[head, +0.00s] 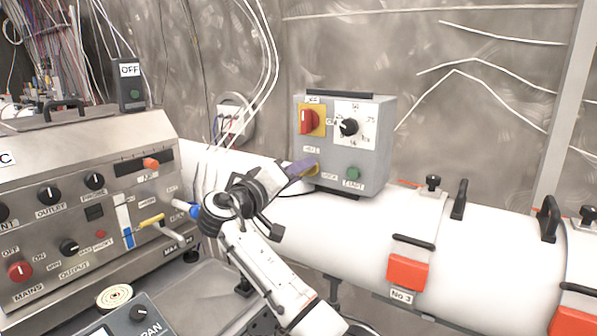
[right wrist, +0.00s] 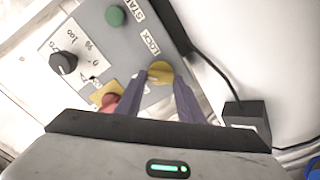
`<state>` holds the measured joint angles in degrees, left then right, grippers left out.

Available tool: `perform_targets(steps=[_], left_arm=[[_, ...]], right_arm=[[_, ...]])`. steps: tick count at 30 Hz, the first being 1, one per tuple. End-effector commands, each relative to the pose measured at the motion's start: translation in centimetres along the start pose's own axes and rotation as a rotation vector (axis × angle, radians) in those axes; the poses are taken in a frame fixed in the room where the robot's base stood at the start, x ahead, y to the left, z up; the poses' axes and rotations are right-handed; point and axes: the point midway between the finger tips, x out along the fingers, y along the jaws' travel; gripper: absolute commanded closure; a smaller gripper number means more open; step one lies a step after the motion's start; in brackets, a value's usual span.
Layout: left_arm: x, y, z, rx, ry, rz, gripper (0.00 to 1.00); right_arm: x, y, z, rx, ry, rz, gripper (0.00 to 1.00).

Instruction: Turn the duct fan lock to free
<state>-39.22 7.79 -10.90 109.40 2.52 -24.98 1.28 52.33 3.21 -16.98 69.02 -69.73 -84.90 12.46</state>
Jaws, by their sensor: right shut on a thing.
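The duct fan lock is a round yellow knob (right wrist: 160,70) next to the word LOCK on a grey control box (head: 372,170). In the head view its yellow edge (head: 313,170) shows at the box's lower left, partly hidden by my fingers. My right gripper (head: 303,168) reaches it from the left with purple fingers. In the right wrist view the fingers (right wrist: 158,84) stand on both sides of the knob, shut on it. My left gripper is not in view.
The box also carries a red switch (head: 308,121) on a yellow plate, a black dial (head: 348,127) and a green button (head: 353,173). A white duct (head: 480,235) with clamps runs below. A steel console (head: 90,220) with several knobs stands at left.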

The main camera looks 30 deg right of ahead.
Motion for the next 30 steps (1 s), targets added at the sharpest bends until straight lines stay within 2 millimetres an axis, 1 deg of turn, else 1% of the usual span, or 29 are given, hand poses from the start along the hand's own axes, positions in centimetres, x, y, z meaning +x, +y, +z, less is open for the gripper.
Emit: perform_targets(steps=[9,18,24,30], left_arm=[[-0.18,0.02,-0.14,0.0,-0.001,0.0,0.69],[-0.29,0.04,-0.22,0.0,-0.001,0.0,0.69],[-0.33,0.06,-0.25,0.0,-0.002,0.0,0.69],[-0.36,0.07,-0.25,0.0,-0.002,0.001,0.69]], right_arm=[[-0.04,-0.18,0.11,-0.302,-0.003,-0.001,0.88],[-0.04,-0.28,0.17,-0.545,-0.002,-0.002,0.88],[-0.04,-0.33,0.2,-0.654,-0.002,-0.002,0.88],[-0.04,-0.36,0.23,-0.715,-0.002,-0.002,0.88]])
